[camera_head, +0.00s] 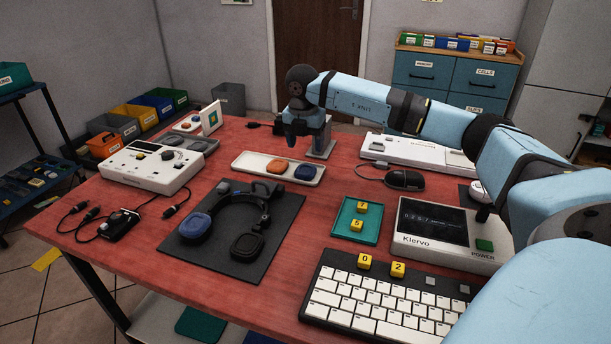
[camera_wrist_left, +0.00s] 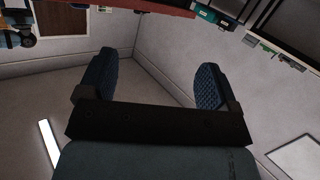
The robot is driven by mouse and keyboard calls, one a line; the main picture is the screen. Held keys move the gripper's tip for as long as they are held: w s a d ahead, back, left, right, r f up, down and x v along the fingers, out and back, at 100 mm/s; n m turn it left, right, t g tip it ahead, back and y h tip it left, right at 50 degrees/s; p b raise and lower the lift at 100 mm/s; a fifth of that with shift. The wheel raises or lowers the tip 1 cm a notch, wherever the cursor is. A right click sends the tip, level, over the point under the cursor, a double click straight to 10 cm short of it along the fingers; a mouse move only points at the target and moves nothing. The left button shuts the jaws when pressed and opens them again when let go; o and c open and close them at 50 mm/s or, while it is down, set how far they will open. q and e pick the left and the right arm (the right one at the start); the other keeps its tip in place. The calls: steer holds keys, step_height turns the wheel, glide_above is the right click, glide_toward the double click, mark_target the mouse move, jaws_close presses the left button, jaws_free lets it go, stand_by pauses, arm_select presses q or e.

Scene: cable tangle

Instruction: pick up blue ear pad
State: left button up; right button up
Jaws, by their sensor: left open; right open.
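A blue ear pad (camera_head: 305,172) lies at the right end of a long white tray (camera_head: 240,165), beside an orange pad (camera_head: 277,166) and a grey pad (camera_head: 254,160). Another blue pad (camera_head: 195,227) shows on the left cup of a black headset (camera_head: 245,212) on a dark mat. My right gripper (camera_head: 290,141) hangs, open and empty, fingers down, above and behind the tray. My left gripper (camera_wrist_left: 155,78) shows only in the left wrist view, open and empty, away from the table.
A mouse (camera_head: 404,179), a green tray (camera_head: 357,221) with yellow cubes, a Klervo device (camera_head: 440,228) and a keyboard (camera_head: 380,300) fill the right side. A white control box (camera_head: 150,168) stands at the left.

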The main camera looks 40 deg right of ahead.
mark_target(306, 169)
step_height(306, 169, down, 3)
steer(key=shift+w+d, duration=0.1)
steer(key=shift+f+b, duration=0.45)
steer(key=shift+f, duration=0.1)
step_height(306, 169, down, 4)
steer(key=shift+w+d+f+b, duration=0.15)
steer(key=shift+b, duration=0.55)
arm_select(q)
steer(key=r, duration=0.1)
steer(key=d+r+t+h, duration=0.1)
steer(key=r, duration=0.1)
steer(key=d+r+t+h, duration=0.1)
steer(key=shift+w+r, duration=0.25)
steer(key=shift+r, duration=0.1)
arm_select(e)
steer(key=c, duration=0.6)
